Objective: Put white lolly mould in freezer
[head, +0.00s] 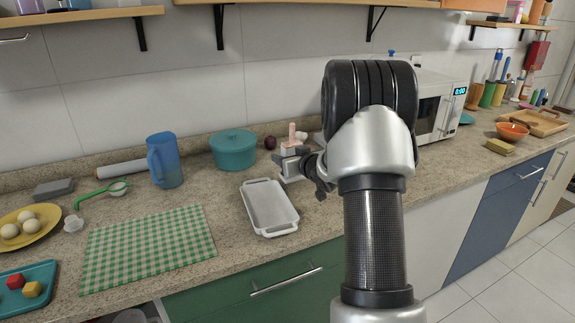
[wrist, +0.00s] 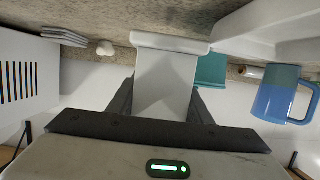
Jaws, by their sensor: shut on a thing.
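My gripper (wrist: 165,105) is shut on a white block-like thing with a wider flange, which I take for the white lolly mould (wrist: 168,75). In the head view the mould (head: 286,178) shows only in part, beside the white dish. My gripper (head: 298,163) there reaches it from the right, and my own arm hides some of the area. The mould's wide end is toward the counter; I cannot tell whether it touches it. I cannot make out a freezer in either view.
A white rectangular dish (head: 248,187) lies close to the mould. A teal pot (head: 233,150) and a blue jug (head: 165,160) stand behind. A pinkish upright thing (head: 291,132) is by my gripper. The microwave (head: 447,108) is right. A green checked cloth (head: 145,247) lies left.

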